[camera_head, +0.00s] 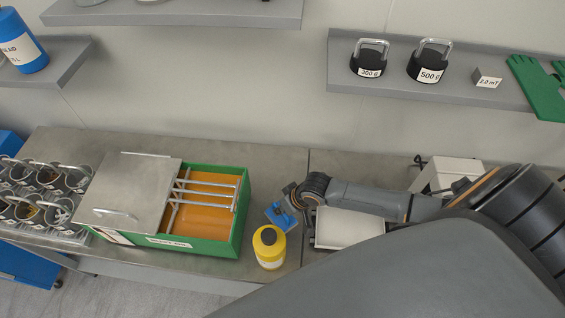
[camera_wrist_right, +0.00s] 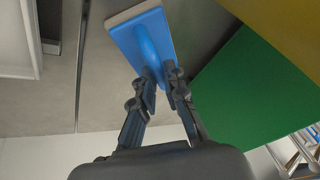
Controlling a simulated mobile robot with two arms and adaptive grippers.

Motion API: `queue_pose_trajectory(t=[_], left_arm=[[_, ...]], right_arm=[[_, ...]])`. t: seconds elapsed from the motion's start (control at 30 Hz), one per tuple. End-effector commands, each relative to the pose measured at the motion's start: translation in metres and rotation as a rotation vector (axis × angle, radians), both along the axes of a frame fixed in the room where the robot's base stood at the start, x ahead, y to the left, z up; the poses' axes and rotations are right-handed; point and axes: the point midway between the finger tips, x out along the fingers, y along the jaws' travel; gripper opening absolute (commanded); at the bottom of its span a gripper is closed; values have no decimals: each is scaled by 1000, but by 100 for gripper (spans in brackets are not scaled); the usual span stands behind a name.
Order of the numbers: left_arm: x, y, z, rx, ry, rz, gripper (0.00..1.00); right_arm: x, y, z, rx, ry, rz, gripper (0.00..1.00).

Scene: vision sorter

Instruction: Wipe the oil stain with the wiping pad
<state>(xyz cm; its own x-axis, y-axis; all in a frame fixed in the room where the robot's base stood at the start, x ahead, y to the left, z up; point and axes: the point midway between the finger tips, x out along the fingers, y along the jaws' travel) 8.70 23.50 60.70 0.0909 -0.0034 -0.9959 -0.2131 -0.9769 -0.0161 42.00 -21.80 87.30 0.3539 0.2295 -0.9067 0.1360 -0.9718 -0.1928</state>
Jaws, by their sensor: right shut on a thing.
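The blue wiping pad (camera_head: 281,216) is at the middle of the bench in the head view, between the green box and the white tray. My right gripper (camera_head: 293,198) is at its back side. In the right wrist view my right gripper (camera_wrist_right: 162,82) is shut on the handle of the wiping pad (camera_wrist_right: 140,38), whose pale underside edge shows along its top. I cannot tell whether the pad touches the metal bench top. No oil stain can be made out in either view. My left gripper is not in view.
A yellow bottle (camera_head: 269,249) stands just in front of the pad. The green box (camera_head: 243,214) with an orange inside and a metal lid is left of it. A white tray (camera_head: 348,227) lies to the right. Metal cups (camera_head: 45,205) stand at the far left.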

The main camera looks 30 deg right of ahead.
Motion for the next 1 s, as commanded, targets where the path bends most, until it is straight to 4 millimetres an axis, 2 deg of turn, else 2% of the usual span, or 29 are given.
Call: queue_pose_trajectory(t=[0.13,0.43,1.0], left_arm=[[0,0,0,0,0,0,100],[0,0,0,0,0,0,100],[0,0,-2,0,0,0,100]], right_arm=[[-14,9,-1,2,7,2,0],[-18,13,-2,0,2,-1,0],[11,-9,0,-1,0,0,0]])
